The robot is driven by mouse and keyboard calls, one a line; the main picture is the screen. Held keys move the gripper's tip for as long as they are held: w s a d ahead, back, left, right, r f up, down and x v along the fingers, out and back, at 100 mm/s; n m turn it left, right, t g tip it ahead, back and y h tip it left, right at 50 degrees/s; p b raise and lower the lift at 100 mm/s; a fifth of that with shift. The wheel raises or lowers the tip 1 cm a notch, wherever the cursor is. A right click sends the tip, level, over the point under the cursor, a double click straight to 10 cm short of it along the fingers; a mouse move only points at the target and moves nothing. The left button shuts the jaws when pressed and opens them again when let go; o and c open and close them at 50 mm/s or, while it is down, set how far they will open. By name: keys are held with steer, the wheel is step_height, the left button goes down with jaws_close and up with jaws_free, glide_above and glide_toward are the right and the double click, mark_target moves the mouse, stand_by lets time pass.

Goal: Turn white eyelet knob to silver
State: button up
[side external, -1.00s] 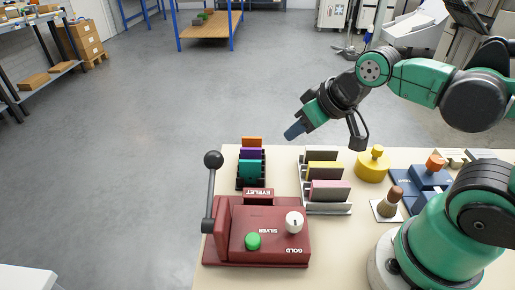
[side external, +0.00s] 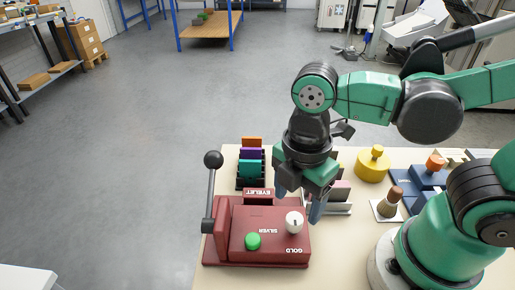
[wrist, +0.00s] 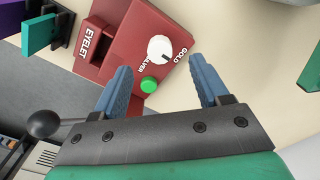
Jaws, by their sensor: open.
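The white knob (side external: 294,222) sits on top of the dark red eyelet machine (side external: 270,258), by the SILVER and GOLD labels. Its small dark mark seems to lie on the side toward GOLD. The knob shows in the wrist view (wrist: 159,48) between and beyond my fingertips. My gripper (side external: 298,203) is open and empty, pointing down above the knob, with its blue fingers apart and seemingly not touching it. A green button (side external: 253,241) is beside the knob, and it also shows in the wrist view (wrist: 149,85).
A lever with a black ball (side external: 213,160) rises at the machine's left. Behind are a rack of coloured blocks (side external: 250,168) and a tray (side external: 330,208), partly hidden by my gripper. A yellow knobbed weight (side external: 372,167) and a brown-handled tool (side external: 390,203) stand to the right.

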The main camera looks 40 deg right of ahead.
mark_target(295, 218)
steer(key=shift+f, duration=2)
jaws_close()
